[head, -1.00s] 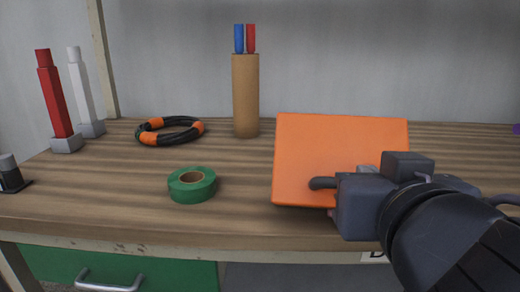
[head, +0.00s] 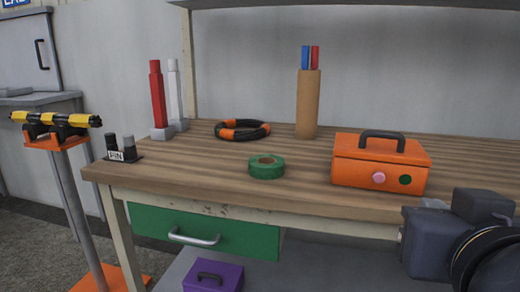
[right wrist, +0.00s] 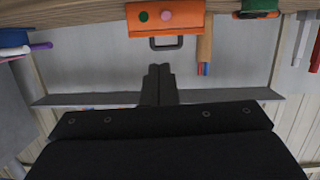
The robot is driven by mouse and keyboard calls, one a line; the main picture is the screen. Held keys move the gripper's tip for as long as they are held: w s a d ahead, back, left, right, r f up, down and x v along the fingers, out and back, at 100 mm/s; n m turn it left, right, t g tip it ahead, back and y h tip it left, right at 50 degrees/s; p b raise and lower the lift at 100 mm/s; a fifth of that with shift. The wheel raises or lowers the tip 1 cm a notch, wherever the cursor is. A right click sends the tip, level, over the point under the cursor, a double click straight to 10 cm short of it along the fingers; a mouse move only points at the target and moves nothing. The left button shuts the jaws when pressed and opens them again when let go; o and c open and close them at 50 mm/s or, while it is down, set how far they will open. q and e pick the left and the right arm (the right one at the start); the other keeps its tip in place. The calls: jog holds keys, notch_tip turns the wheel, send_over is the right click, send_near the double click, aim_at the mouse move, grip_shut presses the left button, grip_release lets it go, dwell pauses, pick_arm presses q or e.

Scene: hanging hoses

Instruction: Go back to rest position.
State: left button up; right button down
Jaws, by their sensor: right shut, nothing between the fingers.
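My right gripper (head: 455,232) is at the lower right of the head view, in front of the bench edge. In the right wrist view its fingers (right wrist: 158,80) are together with nothing between them. An orange toolbox (head: 345,172) stands closed on the bench, its dark handle (head: 382,138) upright on top. It also shows in the right wrist view (right wrist: 186,21), beyond and clear of the fingertips. My left gripper is not in either view.
The wooden bench (head: 225,188) holds a green tape roll (head: 266,167), a coiled hose (head: 226,134), a brown cylinder (head: 307,105) and red (head: 158,98) and white (head: 175,95) posts. A green drawer (head: 250,240) and a purple box (head: 225,279) are below. An orange stand (head: 60,140) is left.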

jog(key=w+d+f+n+g+y+p, duration=0.1)
jog(key=d+f+g, duration=0.15)
jog(key=f, duration=0.55)
jog(key=w+d+f+g+y, duration=0.1)
jog(key=d+f+g, duration=0.15)
jog(key=f, duration=0.55)
jog(key=s+a+f+g+y+p, duration=0.1)
jog(key=s+a+f+g+y, duration=0.15)
jog(key=f, duration=0.45)
jog(key=s+a+f+g+y+p, duration=0.15)
jog(key=s+f+y, duration=0.25)
jog(key=f, duration=0.4)
notch_tip(320, 180, up, 38)
jog(key=p, duration=3.7)
jog(key=shift+d+r, duration=0.15)
jog(key=shift+r, duration=0.05)
jog(key=shift+h, duration=0.25)
